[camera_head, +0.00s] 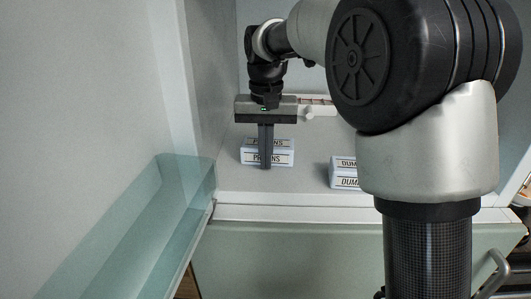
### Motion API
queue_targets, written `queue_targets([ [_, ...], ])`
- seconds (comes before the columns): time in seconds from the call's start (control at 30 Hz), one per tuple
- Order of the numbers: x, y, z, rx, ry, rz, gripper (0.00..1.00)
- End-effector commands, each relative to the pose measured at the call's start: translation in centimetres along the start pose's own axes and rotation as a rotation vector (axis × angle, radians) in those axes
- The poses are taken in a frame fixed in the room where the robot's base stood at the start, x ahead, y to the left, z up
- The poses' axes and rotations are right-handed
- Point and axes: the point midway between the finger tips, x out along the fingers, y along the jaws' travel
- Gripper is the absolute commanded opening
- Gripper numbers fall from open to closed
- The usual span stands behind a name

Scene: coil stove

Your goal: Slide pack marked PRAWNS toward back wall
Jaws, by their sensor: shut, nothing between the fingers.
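The pack marked PRAWNS (283,158) is a small pale box with dark lettering on its top and front. It sits on the pale shelf floor of the compartment, left of centre. My gripper (265,166) points straight down with its fingers shut together and empty. The fingers stand in front of the pack's front face and hide the middle of its lettering. I cannot tell whether they touch it. The compartment's back wall (248,78) shows behind, partly hidden by my arm.
A second pale pack, its label starting DUM (344,183), stands to the right, partly hidden by my arm. The compartment's left side wall (210,80) is close to my gripper. A see-through bin (150,215) on the open door juts out at the lower left.

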Motion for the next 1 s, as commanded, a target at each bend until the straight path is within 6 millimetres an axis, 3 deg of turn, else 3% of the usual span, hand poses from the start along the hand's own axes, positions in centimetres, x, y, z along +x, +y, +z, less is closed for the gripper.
queue_targets([
  [0.03,-1.1,0.1,-1.3,0.003,-0.004,0.002,0.0],
  [0.2,-0.7,0.0,-5.4,0.002,-0.002,0.001,0.0],
  [0.33,-0.3,0.0,-7.4,0.001,-0.001,0.001,0.0],
  [0.5,-0.1,0.1,-8.1,0.001,-0.001,0.001,0.0],
  [1.0,-0.1,0.2,-7.8,0.001,0.001,0.0,0.0],
])
